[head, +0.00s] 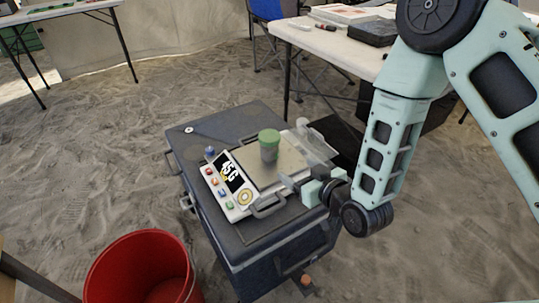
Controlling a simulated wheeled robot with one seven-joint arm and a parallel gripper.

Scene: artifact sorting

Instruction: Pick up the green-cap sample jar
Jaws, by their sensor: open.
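The green-cap sample jar (269,147) stands upright on the metal plate of a white digital scale (250,209). The scale's display is lit, and it sits on a dark case (191,150). My gripper (287,186) is low over the right side of the scale, to the right of and nearer than the jar. It is open and appears apart from the jar. The exact gap between its fingers is small and hard to make out.
A red bucket (140,262) stands on the sand at the lower left. A white table (340,45) with a dark box (371,33) is behind at the right. Another table (62,10) is at the far left.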

